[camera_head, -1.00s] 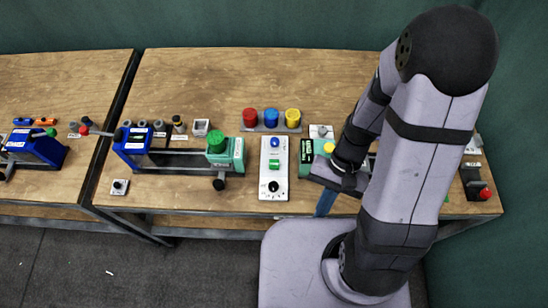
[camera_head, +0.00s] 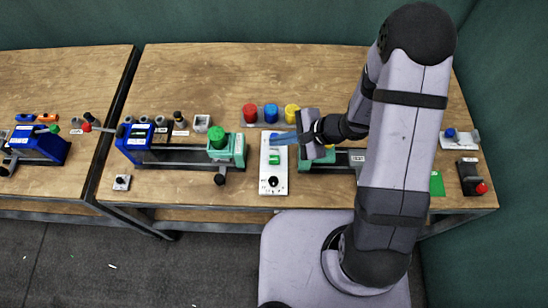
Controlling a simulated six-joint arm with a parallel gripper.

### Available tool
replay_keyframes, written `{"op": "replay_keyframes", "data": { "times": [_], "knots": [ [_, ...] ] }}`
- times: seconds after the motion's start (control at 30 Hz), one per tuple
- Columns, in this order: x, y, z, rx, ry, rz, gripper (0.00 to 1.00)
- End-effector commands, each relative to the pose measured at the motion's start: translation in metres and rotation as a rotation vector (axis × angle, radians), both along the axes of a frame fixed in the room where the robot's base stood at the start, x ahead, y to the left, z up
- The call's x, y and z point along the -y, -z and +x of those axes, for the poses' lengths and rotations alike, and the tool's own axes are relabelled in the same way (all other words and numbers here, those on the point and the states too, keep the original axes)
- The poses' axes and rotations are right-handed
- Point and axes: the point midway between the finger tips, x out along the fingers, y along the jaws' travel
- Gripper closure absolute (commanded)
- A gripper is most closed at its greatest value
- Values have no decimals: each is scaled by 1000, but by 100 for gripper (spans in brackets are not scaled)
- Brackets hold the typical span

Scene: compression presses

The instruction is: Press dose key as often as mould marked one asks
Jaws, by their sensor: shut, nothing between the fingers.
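A white control panel (camera_head: 273,168) stands upright in the picture in mid-table, with a green key (camera_head: 274,159) and a black knob (camera_head: 273,182). Which key is the dose key is too small to read. Small grey moulds (camera_head: 160,121) stand behind the blue press, with labels too small to read, so the one marked one cannot be picked out.
A press with a blue end (camera_head: 133,140) and a green cap (camera_head: 217,136) lies left of the panel. Red (camera_head: 250,113), blue (camera_head: 271,113) and yellow (camera_head: 292,112) pots stand behind it. A red button box (camera_head: 470,178) is at far right. The back of the table is clear.

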Motion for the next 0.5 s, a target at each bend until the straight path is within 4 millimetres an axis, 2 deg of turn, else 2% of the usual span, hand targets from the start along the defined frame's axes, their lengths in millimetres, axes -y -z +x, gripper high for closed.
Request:
{"op": "replay_keyframes", "data": {
  "times": [0.2, 0.5],
  "knots": [
    [0, -1, 3, 79, -66, -19, 100],
    [0, -1, 2, 91, -79, -23, 100]
  ]
}}
